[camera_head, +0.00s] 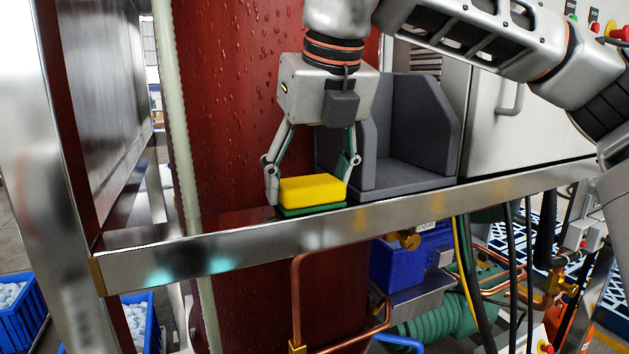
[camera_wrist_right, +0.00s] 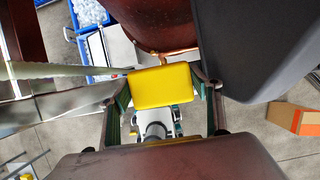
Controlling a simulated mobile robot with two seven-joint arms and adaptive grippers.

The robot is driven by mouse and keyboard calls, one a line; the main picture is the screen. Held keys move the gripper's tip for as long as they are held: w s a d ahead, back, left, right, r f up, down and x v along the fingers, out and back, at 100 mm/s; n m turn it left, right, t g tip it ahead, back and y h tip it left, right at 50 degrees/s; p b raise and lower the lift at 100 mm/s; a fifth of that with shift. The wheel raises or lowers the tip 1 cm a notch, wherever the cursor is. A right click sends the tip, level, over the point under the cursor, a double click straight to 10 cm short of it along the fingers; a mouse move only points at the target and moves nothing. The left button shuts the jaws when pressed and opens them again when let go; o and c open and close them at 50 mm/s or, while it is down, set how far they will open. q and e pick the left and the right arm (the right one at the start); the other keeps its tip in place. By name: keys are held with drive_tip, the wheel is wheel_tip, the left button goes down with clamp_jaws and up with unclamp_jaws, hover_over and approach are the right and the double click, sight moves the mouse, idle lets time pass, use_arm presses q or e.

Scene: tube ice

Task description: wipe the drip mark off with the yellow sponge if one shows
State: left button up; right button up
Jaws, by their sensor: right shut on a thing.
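The yellow sponge (camera_head: 312,189) has a green underside and sits between the fingers of my right gripper (camera_head: 309,194), which is shut on it. In the head view it appears just above the steel rail, in front of the dark red tank (camera_head: 235,90). In the right wrist view the sponge (camera_wrist_right: 160,86) is held across both fingers. The tank's surface carries many small droplets. I cannot make out a distinct drip mark on it; part of the surface is hidden behind my right arm and gripper. My left gripper is not in view.
The steel rail (camera_head: 230,254) crosses in front of the tank. A grey open-fronted holder (camera_head: 412,178) stands right of the gripper. Blue crates of ice (camera_head: 20,318) stand lower left.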

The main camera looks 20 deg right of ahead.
sight(285, 184)
drive_tip(key=shift+s+a+f, duration=0.1)
drive_tip(key=shift+a, duration=0.85)
drive_tip(key=shift+s+a+f, duration=0.1)
drive_tip(key=shift+a, duration=0.85)
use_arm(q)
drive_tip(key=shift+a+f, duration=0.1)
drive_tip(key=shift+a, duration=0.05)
use_arm(e)
drive_tip(key=shift+d, duration=0.15)
drive_tip(key=shift+w+d+r, duration=0.1)
drive_tip(key=shift+d, duration=1.25)
drive_tip(key=shift+d, duration=0.1)
drive_tip(key=shift+d, duration=0.55)
drive_tip(key=shift+w+d, duration=0.1)
drive_tip(key=shift+d, duration=0.1)
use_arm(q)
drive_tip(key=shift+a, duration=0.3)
use_arm(e)
drive_tip(key=shift+d, duration=0.1)
